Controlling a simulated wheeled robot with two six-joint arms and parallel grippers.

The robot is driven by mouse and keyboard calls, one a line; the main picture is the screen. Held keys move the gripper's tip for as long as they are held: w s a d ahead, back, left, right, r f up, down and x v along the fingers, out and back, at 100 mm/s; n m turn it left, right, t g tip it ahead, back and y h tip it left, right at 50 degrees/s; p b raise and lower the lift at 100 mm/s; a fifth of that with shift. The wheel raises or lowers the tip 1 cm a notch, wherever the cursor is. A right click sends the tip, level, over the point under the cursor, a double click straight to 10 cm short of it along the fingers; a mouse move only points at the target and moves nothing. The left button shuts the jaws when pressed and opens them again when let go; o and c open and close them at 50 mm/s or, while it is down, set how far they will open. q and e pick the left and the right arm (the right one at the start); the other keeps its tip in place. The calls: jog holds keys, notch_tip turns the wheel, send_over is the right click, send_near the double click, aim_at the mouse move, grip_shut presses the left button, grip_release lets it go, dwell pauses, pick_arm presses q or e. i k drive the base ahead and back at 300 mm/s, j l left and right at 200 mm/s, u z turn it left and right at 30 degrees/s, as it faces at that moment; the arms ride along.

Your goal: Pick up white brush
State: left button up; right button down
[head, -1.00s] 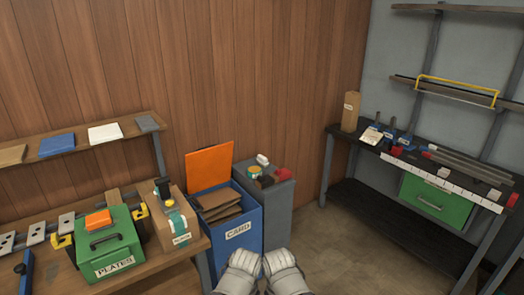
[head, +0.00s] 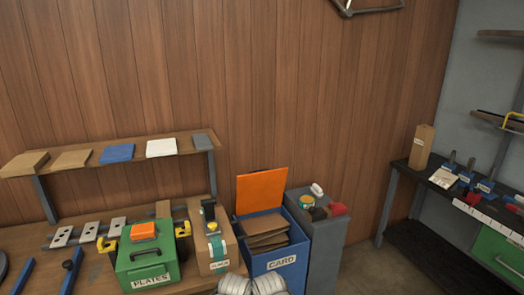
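A small white item (head: 317,189) lies on top of the grey cabinet (head: 328,235), right of the card box; it may be the white brush, but it is too small to tell. My two arms show only as pale rounded parts at the bottom edge, left gripper (head: 235,285) and right gripper (head: 268,285) side by side. Their fingers cannot be made out. Both are well below and left of the white item, apart from it.
A blue CARD box (head: 278,264) stands left of the cabinet. A green PLATES box (head: 148,261) sits on the left bench. A dark workbench (head: 398,170) stands right; floor shows between.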

aim_at(317, 191)
jog(key=i+l+u, duration=0.25)
jog(key=i+l, duration=0.15)
jog(key=l, duration=0.2)
jog(key=i+l+u, duration=0.1)
jog(key=l, duration=0.25)
jog(key=i+l+u, duration=0.15)
jog(key=i+l, duration=0.2)
jog(key=l, duration=0.25)
jog(key=i+l, duration=0.2)
jog(key=l, duration=0.25)
jog(key=i+l, duration=0.2)
jog(key=l, duration=0.25)
jog(key=i+l+u, duration=0.1)
jog(key=i+l, duration=0.15)
jog(key=l, duration=0.2)
jog(key=i+l, duration=0.15)
jog(key=l, duration=0.3)
jog(key=i+l, duration=0.2)
jog(key=l, duration=0.25)
jog(key=i+l, duration=0.2)
jog(key=l, duration=0.3)
jog(key=i+l, duration=0.2)
jog(key=l, duration=0.25)
jog(key=u, duration=0.05)
